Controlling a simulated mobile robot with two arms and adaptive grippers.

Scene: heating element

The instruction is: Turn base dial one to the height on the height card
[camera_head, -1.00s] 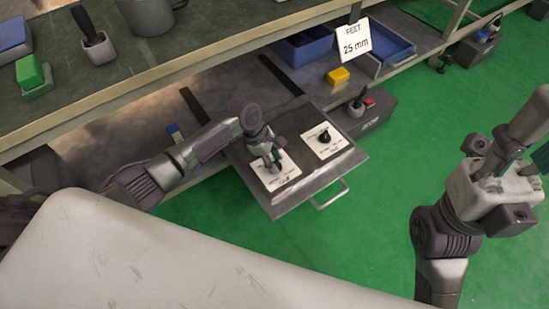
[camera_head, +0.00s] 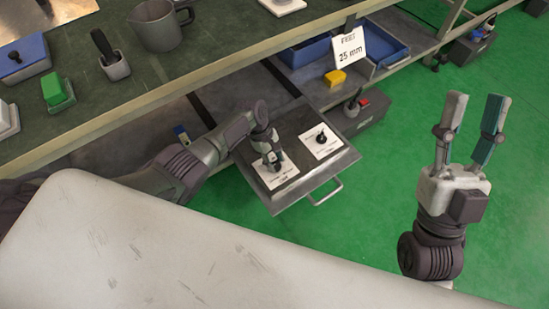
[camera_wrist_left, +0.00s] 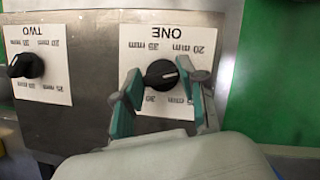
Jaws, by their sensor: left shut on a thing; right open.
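Base dial one is a black knob (camera_wrist_left: 160,74) on a white plate marked ONE (camera_wrist_left: 167,30) in the left wrist view, seen upside down. My left gripper (camera_wrist_left: 158,77) is shut on the knob, a finger on each side. The knob's white line points roughly right in that view; "20 mm" shows at upper right, and other labels are partly hidden or too small. In the head view my left gripper (camera_head: 270,158) is over the left plate (camera_head: 279,180). The height card (camera_head: 349,47) reads 25 mm. My right gripper (camera_head: 477,100) is open and empty, over the floor.
Dial two (camera_wrist_left: 27,65) sits beside dial one on the metal panel (camera_head: 285,205), which has a front handle (camera_head: 326,193). A yellow block (camera_head: 335,77), blue bins (camera_head: 385,42) and a dark box with a lever (camera_head: 352,112) stand behind. Green floor (camera_head: 370,220) is clear at right.

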